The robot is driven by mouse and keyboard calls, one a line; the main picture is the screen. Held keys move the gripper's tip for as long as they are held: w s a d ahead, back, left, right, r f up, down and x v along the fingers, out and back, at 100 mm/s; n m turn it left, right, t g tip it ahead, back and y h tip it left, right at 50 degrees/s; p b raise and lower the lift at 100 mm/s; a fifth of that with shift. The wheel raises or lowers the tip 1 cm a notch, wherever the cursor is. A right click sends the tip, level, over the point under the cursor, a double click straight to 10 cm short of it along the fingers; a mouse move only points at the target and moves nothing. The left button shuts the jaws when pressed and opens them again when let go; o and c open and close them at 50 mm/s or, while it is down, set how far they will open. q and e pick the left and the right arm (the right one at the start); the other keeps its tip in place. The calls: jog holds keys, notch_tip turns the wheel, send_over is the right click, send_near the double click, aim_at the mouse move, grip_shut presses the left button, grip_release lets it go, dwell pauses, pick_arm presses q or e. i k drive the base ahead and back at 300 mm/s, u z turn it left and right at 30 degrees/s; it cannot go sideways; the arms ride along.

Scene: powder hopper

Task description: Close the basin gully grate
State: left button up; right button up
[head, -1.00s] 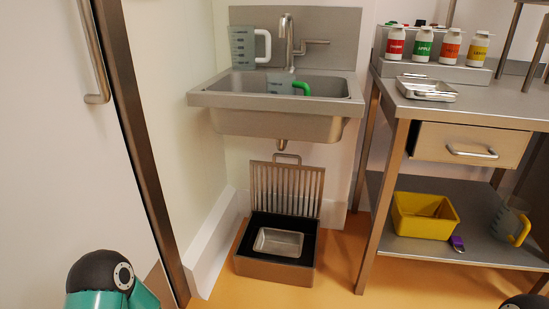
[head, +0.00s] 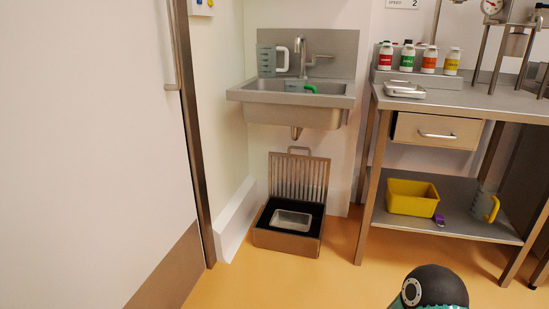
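The gully grate (head: 299,176) is a slatted metal panel with a loop handle (head: 299,150) at its top. It stands upright, open, at the back of the gully box (head: 285,242) on the floor under the sink. The box is dark inside and holds a shallow metal tray (head: 291,220). Neither gripper shows in the head view. A dark rounded joint of one of my arms shows at the bottom right, well apart from the grate.
The steel sink (head: 292,108) hangs above the grate, with its drain pipe (head: 296,132) between. A steel table (head: 460,105) stands to the right, with a yellow bin (head: 411,199) on its lower shelf. A door (head: 90,150) is at left. The orange floor (head: 320,285) in front is clear.

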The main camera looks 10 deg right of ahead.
aim_at(310, 157)
jog(key=z, duration=0.65)
jog(key=i, duration=1.35)
jog(key=z, duration=0.5)
jog(key=i, duration=0.7)
jog(key=u, duration=0.3)
